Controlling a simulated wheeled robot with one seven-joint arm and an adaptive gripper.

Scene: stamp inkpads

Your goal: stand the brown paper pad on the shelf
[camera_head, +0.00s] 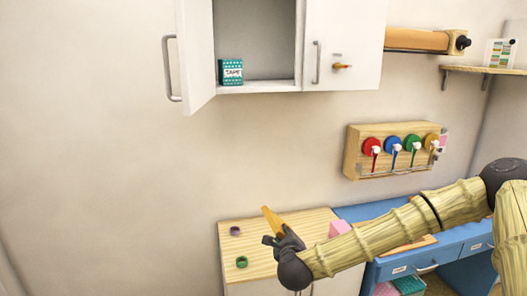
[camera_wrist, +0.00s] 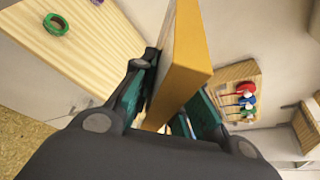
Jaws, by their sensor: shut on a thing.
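The brown paper pad (camera_head: 271,221) shows as an orange-brown slab, held tilted above the wooden counter. In the wrist view the pad (camera_wrist: 184,82) stands on edge between the fingers. My gripper (camera_head: 280,239) is shut on it; the fingers (camera_wrist: 172,92) press on both of its faces. The open wall cabinet (camera_head: 262,87) at the top has a bare floor with a teal box (camera_head: 231,72) at its left. A wooden wall shelf (camera_head: 463,68) at the upper right bears a white card (camera_head: 496,53). Which of these is the task's shelf is not clear.
A green ring (camera_head: 242,262) and a purple ring (camera_head: 235,230) lie on the counter (camera_head: 265,228). A pink block (camera_head: 339,228) is beside my arm. A wall rack (camera_head: 354,165) with several coloured reels hangs to the right. The cabinet's left door (camera_head: 196,50) stands open, jutting outward.

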